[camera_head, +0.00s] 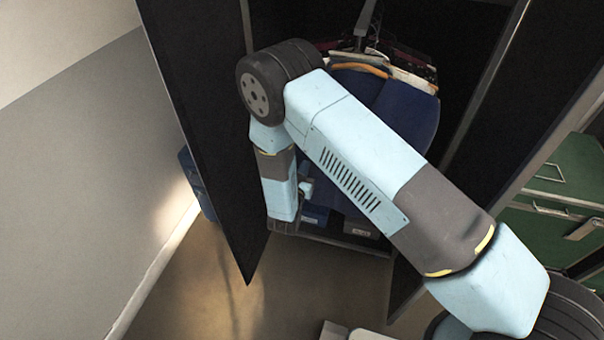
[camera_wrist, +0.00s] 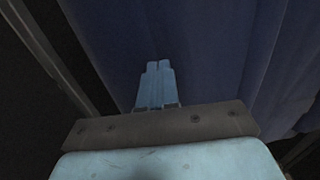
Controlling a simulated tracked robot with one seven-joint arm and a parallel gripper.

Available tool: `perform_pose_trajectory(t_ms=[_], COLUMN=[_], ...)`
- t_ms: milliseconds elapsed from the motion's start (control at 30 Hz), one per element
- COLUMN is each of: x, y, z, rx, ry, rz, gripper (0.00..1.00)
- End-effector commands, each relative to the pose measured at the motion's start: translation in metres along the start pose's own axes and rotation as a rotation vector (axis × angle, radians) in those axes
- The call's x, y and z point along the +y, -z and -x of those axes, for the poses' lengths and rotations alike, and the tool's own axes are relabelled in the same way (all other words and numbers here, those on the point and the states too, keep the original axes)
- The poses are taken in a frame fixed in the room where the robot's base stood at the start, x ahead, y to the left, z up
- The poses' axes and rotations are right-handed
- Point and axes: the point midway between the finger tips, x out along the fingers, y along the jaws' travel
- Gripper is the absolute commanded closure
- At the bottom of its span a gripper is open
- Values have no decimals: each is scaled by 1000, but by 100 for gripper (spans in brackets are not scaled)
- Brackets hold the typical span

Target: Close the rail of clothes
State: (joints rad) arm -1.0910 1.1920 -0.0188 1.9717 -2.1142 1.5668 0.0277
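The rail of clothes stands as a dark cabinet with its front open. Its left door (camera_head: 195,110) and right door (camera_head: 560,70) are dark panels swung outward. Inside, a dark blue garment (camera_head: 408,105) hangs among other clothes on hangers under the rail (camera_head: 366,20). My arm crosses in front and hides much of the inside. In the wrist view my gripper (camera_wrist: 158,66) has its two light blue fingers together, with nothing seen between them. They point at the blue cloth (camera_wrist: 215,50); I cannot tell whether they touch it.
Boxes (camera_head: 358,228) sit at the cabinet's bottom. A green drawer unit (camera_head: 560,170) stands at the right. A blue object (camera_head: 192,180) is partly hidden behind the left door, near the grey wall (camera_head: 90,150). Bare brown floor (camera_head: 190,290) lies in front of the left door.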

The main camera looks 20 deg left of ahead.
Motion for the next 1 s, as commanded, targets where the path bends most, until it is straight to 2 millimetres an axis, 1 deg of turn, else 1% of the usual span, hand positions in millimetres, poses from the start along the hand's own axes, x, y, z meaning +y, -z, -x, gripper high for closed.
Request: perform_pose_trajectory(t_ms=[33, 167, 300, 400, 500, 600, 700, 800, 1000], x=[-1, 0, -1, -1, -1, 0, 0, 0, 0], y=[-1, -1, -1, 0, -1, -1, 0, 0, -1], z=[-12, -48, -90, -117, -142, -163, -178, -188, -198], rx=[-3, -4, -4, -3, -3, -3, -1, -1, -2], ry=[3, 3, 3, 1, 2, 0, 1, 1, 0], rz=[0, -2, -2, 0, -1, -1, 0, 0, 0], gripper=[100, 100, 100, 100, 100, 100, 100, 100, 100])
